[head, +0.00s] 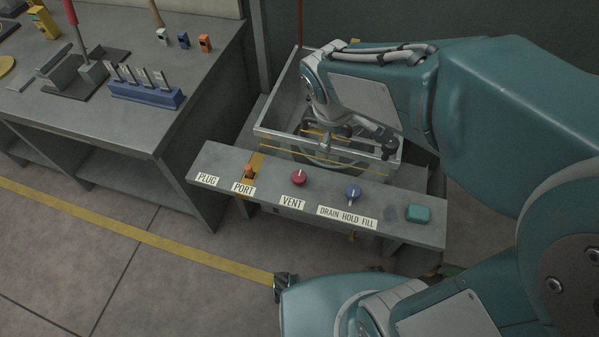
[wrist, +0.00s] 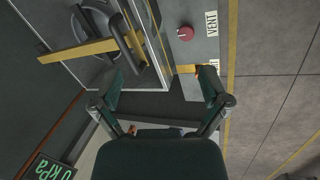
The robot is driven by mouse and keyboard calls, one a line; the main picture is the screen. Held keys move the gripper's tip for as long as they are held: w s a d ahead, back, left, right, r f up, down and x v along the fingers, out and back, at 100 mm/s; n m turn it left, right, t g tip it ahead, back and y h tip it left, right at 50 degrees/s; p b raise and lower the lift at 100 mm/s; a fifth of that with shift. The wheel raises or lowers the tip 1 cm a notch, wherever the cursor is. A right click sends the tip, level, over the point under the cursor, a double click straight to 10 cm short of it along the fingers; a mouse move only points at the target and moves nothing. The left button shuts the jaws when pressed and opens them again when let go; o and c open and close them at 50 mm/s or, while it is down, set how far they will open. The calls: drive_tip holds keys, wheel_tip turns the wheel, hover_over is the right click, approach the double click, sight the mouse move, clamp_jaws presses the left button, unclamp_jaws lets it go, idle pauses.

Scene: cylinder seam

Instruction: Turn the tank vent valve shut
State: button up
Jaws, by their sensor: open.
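The vent valve is a red round knob (head: 299,178) behind the VENT label on the grey panel (head: 215,161). A light pointer mark shows on its top. In the wrist view the red knob (wrist: 185,33) is at the upper middle, beyond my fingertips. My gripper (wrist: 160,84) is open with nothing between its fingers. In the head view, my gripper (head: 352,141) hangs over the tank (head: 281,110) behind the panel, apart from the knob. Its fingers are partly lost against the tank.
An orange plug (head: 249,171) stands left of the knob at the PORT label. A workbench (head: 130,125) with tools stands at left. A display reading 0 kPa (wrist: 52,168) shows lower left.

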drive_tip(key=w+a+f+n+h, duration=0.1)
drive_tip(key=w+a+f+n, duration=0.3)
drive_tip(key=a+f+n, duration=0.3)
drive_tip(key=n+h, duration=0.1)
drive_tip(key=n, duration=0.4)
approach(298, 176)
drive_tip(key=shift+g, duration=0.5)
drive_tip(key=x, duration=0.6)
drive_tip(key=w+x, duration=0.1)
drive_tip(key=x, duration=0.2)
drive_tip(key=shift+d+f, duration=0.15)
drive_tip(key=shift+f, duration=0.1)
drive_tip(key=c, duration=1.1)
